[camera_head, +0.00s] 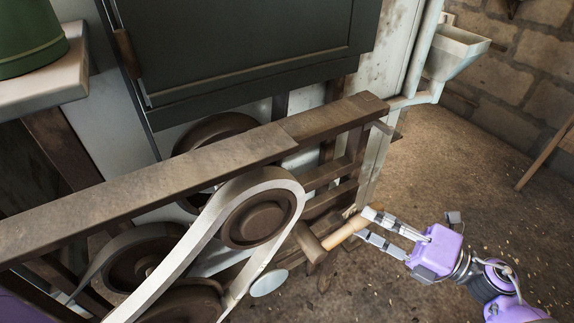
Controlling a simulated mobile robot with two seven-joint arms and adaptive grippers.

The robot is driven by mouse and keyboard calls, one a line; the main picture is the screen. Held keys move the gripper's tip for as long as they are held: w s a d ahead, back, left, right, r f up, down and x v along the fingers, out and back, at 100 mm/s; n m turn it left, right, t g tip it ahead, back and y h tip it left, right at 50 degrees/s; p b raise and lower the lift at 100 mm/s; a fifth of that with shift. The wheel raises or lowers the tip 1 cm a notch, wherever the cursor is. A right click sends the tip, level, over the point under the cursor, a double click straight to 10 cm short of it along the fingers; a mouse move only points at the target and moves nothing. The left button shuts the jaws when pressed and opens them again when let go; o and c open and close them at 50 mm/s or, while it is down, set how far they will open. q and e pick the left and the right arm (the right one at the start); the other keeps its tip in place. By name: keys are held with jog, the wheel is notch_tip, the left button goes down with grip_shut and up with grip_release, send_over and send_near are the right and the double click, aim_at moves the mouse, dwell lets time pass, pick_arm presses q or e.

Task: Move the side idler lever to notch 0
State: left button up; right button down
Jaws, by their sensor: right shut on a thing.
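The side idler lever has a light wooden handle (345,232) that sticks out to the right of the belt drive, low in the head view. My right gripper (367,225), with a purple body and grey fingers, is shut on the handle's outer end. The handle's inner end meets a dark brown wooden piece (309,243). A pale flat belt (196,236) runs around a brown pulley (256,222) left of the lever. The notches cannot be made out clearly. My left gripper is not in view.
A thick wooden beam (150,187) crosses above the pulleys, and slatted rails (325,174) stand behind the handle. A dark cabinet panel (240,40) is at the back. A green container (28,38) stands upper left. The floor (460,165) at right is mostly clear.

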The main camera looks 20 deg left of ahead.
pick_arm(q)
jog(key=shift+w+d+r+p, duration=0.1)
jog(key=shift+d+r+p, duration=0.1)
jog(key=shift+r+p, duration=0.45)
pick_arm(e)
jog(key=shift+s+a+r+n+h, duration=0.15)
jog(key=shift+r+n+h, duration=0.15)
jog(key=shift+r+n, duration=0.55)
jog(key=shift+r, duration=0.1)
jog(key=c, duration=1.5)
grip_release()
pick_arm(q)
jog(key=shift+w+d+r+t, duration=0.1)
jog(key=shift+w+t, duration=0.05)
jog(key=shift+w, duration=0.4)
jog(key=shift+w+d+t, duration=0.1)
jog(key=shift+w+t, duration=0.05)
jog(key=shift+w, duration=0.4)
pick_arm(e)
jog(key=shift+o, duration=0.2)
jog(key=s+d, duration=0.2)
jog(key=d, duration=1)
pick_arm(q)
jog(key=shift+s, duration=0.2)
